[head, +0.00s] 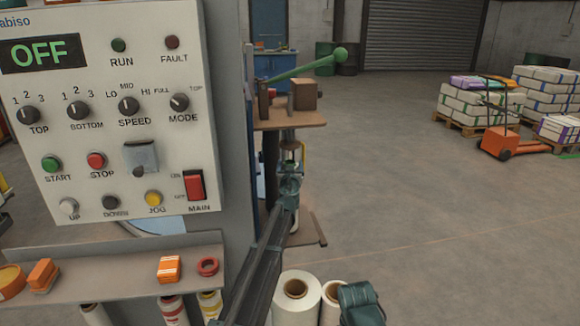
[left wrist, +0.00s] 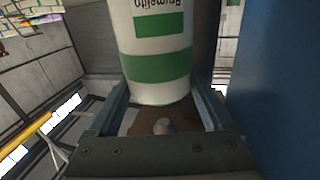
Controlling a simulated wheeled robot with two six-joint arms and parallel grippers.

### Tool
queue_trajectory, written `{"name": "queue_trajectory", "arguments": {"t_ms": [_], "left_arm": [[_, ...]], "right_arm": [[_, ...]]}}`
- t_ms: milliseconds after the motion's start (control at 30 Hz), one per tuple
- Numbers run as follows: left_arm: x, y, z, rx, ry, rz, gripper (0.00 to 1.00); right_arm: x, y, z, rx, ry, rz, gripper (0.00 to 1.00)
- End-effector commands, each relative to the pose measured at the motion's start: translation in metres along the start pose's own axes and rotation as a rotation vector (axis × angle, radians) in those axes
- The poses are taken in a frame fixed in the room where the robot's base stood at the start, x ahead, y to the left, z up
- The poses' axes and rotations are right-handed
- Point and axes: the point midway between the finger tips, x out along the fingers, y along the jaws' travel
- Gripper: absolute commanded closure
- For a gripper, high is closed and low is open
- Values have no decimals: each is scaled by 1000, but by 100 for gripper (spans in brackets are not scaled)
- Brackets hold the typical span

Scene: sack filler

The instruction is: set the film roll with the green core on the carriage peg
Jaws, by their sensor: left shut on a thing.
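My left gripper (head: 291,165) reaches forward in the head view, below a brown tabletop. In the left wrist view the gripper (left wrist: 160,112) is shut on a white printed film roll (left wrist: 155,88) with green bands and upside-down lettering. The roll stands between the two fingers, and its core is hidden. In the head view the held roll is too small and covered to make out clearly. A pale rounded knob (left wrist: 163,126) shows below the roll against a brown surface. I cannot tell whether this is the carriage peg. My right gripper is not in view.
A control panel (head: 105,60) reading OFF fills the left. Below it a shelf (head: 120,270) holds orange items. White film rolls (head: 285,312) with brown cores stand low at the front. A green lever (head: 305,67) rises over the brown tabletop (head: 290,122). Open floor lies right.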

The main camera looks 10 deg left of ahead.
Motion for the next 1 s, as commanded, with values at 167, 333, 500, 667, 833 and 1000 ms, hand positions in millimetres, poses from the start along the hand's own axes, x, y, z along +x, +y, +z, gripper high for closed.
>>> {"name": "queue_trajectory", "arguments": {"t_ms": [167,333,500,667,833,1000], "left_arm": [[0,0,2,1,0,0,5],[0,0,2,0,0,0,0],[-2,0,3,0,0,0,0],[-12,0,3,0,0,0,0],[-37,0,3,0,0,0,0],[-73,-1,3,0,0,0,0]], "right_arm": [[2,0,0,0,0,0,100],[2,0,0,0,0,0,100],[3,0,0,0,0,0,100],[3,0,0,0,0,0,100],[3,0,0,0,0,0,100],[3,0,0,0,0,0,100]]}}
